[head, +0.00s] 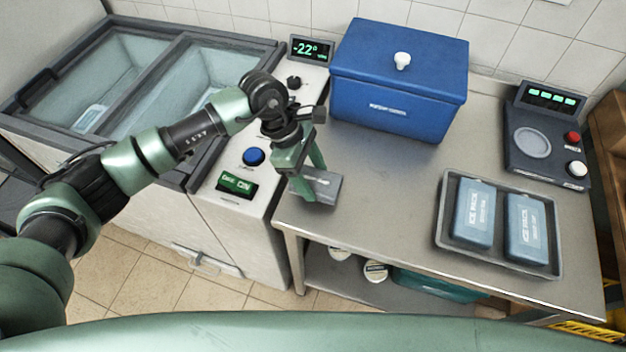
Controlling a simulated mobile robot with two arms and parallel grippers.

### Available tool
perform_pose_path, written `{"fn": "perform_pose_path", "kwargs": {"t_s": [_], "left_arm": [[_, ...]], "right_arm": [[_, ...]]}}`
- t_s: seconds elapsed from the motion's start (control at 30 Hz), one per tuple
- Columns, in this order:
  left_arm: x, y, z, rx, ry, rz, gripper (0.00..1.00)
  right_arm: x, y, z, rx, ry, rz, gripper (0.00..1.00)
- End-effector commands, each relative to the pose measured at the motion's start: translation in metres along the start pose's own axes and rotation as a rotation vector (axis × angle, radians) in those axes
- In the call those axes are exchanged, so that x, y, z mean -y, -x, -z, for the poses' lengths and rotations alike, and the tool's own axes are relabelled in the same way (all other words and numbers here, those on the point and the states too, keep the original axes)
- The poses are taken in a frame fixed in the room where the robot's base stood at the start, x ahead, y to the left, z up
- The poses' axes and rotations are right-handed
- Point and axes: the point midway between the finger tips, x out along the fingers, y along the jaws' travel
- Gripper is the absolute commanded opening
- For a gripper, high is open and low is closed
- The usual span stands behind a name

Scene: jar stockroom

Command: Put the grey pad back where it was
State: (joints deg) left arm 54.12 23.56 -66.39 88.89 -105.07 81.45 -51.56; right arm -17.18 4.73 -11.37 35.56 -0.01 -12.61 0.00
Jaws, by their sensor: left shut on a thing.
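The grey pad (329,192) is a small dark grey block at the left end of the steel table (375,215). My left gripper (311,184) points down from above and is shut on the pad. The green fingers cover part of the pad. I cannot tell whether the pad touches the table top or is held just above it. My right gripper is out of view.
A blue lidded box (398,75) stands at the table's back. A tray (443,232) with two blue ice packs (474,215) is at the right, before a dark device (545,140). A freezer (150,85) with a control panel (250,165) stands left. The middle table is clear.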

Motion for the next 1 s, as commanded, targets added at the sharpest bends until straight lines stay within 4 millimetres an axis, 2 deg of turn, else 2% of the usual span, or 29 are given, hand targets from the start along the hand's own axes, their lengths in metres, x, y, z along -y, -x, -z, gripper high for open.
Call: {"fn": "perform_pose_path", "kwargs": {"t_s": [0.1, 0.2, 0.57, 0.6, 0.63, 0.67, 1.0], "left_arm": [[0.001, -0.017, 0.006, 0.001, 0.003, 0.004, 0.24], [0.000, -0.026, 0.010, 0.001, 0.000, 0.002, 0.24], [0.000, -0.031, 0.013, 0.000, -0.001, 0.000, 0.24], [0.000, -0.029, 0.012, 0.000, 0.000, 0.001, 0.73], [0.000, -0.029, 0.012, 0.000, 0.000, 0.001, 0.81], [0.000, -0.029, 0.012, 0.000, 0.000, 0.001, 0.83], [0.000, -0.026, 0.011, 0.000, 0.000, 0.001, 0.83]], "right_arm": [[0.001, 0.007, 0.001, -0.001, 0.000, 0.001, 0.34], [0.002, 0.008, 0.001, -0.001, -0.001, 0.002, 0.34], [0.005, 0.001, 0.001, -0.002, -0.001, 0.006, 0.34], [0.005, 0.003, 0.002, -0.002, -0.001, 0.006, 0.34], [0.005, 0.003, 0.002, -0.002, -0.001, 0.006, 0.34], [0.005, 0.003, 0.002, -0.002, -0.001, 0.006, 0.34], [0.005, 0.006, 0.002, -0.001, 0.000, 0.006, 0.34]]}}
